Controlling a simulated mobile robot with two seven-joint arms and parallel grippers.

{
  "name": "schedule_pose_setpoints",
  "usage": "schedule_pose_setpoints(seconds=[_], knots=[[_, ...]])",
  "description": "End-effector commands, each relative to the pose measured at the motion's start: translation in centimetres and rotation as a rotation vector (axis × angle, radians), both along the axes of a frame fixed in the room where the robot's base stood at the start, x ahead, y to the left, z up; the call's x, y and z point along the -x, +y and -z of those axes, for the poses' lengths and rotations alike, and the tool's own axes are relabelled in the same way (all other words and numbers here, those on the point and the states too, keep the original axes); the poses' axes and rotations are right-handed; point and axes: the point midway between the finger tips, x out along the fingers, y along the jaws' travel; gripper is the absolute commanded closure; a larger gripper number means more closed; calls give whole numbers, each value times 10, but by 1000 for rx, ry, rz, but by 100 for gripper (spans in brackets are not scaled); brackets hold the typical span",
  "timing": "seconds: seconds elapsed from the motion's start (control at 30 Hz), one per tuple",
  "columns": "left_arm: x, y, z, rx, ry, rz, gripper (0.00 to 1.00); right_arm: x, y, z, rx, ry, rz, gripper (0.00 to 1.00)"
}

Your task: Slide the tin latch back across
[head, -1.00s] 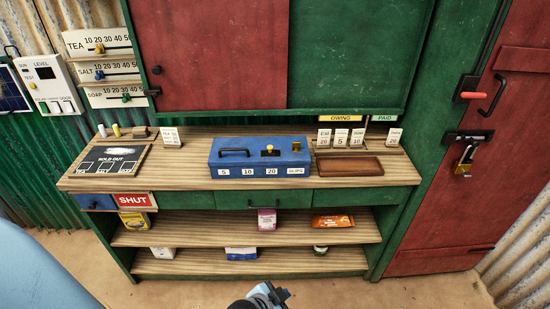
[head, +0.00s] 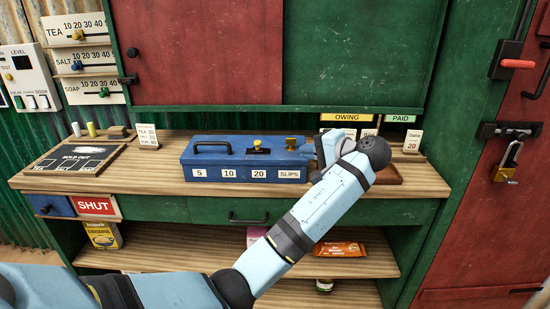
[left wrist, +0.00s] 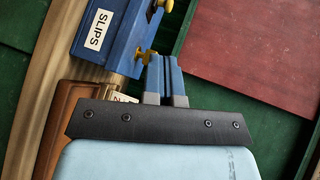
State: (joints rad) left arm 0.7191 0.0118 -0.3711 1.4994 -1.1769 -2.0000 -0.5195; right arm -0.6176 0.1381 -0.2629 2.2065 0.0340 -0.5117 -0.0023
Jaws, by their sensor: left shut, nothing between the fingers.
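The tin is a blue box (head: 228,158) with white labels, standing on the wooden counter. On its lid are a yellow knob (head: 258,143) in a dark slot and a brass fitting (head: 293,142) at its right end. In the left wrist view the tin (left wrist: 117,36) is at the top, with the brass fitting (left wrist: 148,56) by the fingertips. My left gripper (head: 319,150) is shut and empty at the tin's right end; its fingers (left wrist: 163,58) are together beside the fitting. I cannot tell whether they touch it. My right gripper is not in view.
My left forearm covers part of the counter (head: 420,178) and hides most of the brown tray (head: 388,175). Cards under the OWING sign (head: 347,117) stand close behind the gripper. A sold-out board (head: 80,159) lies at the left. The green and red shutter (head: 355,50) rises behind.

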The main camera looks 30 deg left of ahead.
Motion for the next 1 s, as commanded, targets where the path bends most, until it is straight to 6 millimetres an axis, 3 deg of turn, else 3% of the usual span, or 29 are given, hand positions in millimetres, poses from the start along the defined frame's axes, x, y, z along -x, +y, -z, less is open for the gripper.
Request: schedule_pose_setpoints(seconds=[0.17,0.53,0.7,1.0], knots=[[-2,19,5,-4,0,-11,100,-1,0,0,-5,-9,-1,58],[-11,92,29,-3,0,-8,100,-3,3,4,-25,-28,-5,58],[-14,118,29,-3,-1,-8,100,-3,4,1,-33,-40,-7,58],[-16,134,28,-1,0,-6,100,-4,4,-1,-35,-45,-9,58]])
